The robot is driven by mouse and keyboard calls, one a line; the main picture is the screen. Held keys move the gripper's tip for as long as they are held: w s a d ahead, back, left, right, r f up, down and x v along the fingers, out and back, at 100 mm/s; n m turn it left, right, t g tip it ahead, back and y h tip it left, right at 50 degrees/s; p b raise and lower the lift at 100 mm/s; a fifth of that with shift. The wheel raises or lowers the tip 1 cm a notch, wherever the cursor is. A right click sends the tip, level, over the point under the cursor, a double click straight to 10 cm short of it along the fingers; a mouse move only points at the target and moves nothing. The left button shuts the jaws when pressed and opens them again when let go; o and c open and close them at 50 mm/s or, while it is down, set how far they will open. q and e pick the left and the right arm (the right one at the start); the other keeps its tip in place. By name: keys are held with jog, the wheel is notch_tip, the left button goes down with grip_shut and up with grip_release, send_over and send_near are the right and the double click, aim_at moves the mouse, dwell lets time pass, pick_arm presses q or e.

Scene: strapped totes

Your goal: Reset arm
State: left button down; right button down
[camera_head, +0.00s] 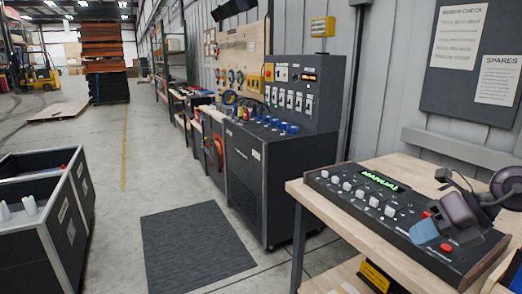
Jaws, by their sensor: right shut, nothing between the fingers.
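My right gripper (424,234) comes in from the right edge, over the wooden table. Its dark body leads to light blue fingertips that are shut with nothing between them. The tips are over the right part of a dark control panel (343,198), close to a red button (447,247). I cannot tell whether they touch the panel. The panel has several pale knobs and a green lit display (380,181) reading "MANUAL". My left gripper is not in view.
The wooden table (312,187) stands at right, below a dark notice board (473,55). A dark machine cabinet (245,185) stands left of it. Dark totes (68,245) are at lower left. A dark mat (195,245) lies between, with clear floor beyond.

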jog(key=w+a+r+m+t+y, duration=0.1)
jog(key=w+a+m+t+y, duration=0.35)
jog(key=a+y, duration=0.25)
jog(key=s+d+f+m+t+h, duration=0.2)
jog(key=f+m+t+h, duration=0.25)
jog(key=f+m, duration=0.6)
jog(key=s+d+f+m+t+h, duration=0.2)
jog(key=f+m+t+h, duration=0.3)
jog(key=f+m, duration=0.5)
jog(key=s+f+m+g+h, duration=0.2)
jog(key=s+f+m, duration=0.3)
jog(key=s+f, duration=0.3)
jog(key=s+f+m+g+h, duration=0.3)
jog(key=s+f+m, duration=0.3)
jog(key=s, duration=0.8)
notch_tip(320, 180, down, 3)
jog(key=shift+s+d+f+g, duration=0.15)
jog(key=shift+f+g, duration=0.05)
jog(key=shift+g, duration=0.5)
